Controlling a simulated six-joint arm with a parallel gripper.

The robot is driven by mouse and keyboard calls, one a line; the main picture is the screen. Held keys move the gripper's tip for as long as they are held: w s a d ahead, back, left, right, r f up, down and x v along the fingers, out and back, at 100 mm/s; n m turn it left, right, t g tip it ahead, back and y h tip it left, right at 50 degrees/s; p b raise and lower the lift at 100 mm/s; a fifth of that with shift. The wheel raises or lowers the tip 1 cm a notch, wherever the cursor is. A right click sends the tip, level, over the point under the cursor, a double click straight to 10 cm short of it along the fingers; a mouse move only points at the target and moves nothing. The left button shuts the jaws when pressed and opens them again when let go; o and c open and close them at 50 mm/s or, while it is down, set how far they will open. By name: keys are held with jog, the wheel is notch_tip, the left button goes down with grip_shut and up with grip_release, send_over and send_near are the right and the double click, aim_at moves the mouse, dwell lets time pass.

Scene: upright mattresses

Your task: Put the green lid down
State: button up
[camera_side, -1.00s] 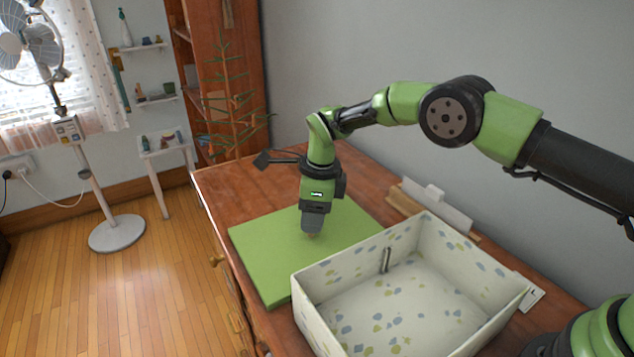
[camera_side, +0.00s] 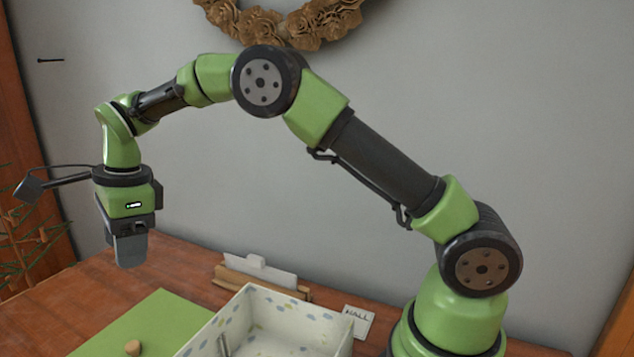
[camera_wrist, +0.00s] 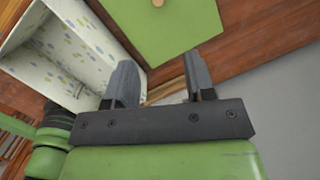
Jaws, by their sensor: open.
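The green lid (camera_side: 150,325) lies flat on the wooden dresser top, with a small round wooden knob (camera_side: 132,348) on its upper face. In the wrist view the lid (camera_wrist: 185,28) is at the top, with its knob (camera_wrist: 157,3) at the picture's edge. My gripper (camera_side: 130,262) hangs in the air well above the dresser, apart from the lid. In the wrist view my gripper (camera_wrist: 160,92) has its two fingers spread with nothing between them.
The open patterned box (camera_side: 270,318) stands right beside the lid. Behind it are a white and wooden holder (camera_side: 262,275) and a small card marked HALL (camera_side: 358,320). A grey wall backs the dresser, with a brown wreath (camera_side: 285,22) on it. The dresser's left part (camera_side: 50,305) is bare.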

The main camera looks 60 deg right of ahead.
jog(key=s+d+r+n+t, duration=0.2)
jog(key=s+d+r+n, duration=0.1)
jog(key=s+r+n, duration=0.3)
jog(key=s+d+r+n+t, duration=0.1)
jog(key=s+d+r+n, duration=0.15)
jog(key=s+r, duration=0.5)
jog(key=s+d+f+n+t, duration=0.1)
jog(key=s+f+n+t, duration=0.1)
jog(key=s+n, duration=0.7)
jog(key=s, duration=0.5)
jog(key=shift+s+d+f+t+y, duration=0.15)
jog(key=shift+d+f+t+y, duration=0.05)
jog(key=shift+d+t+y, duration=0.1)
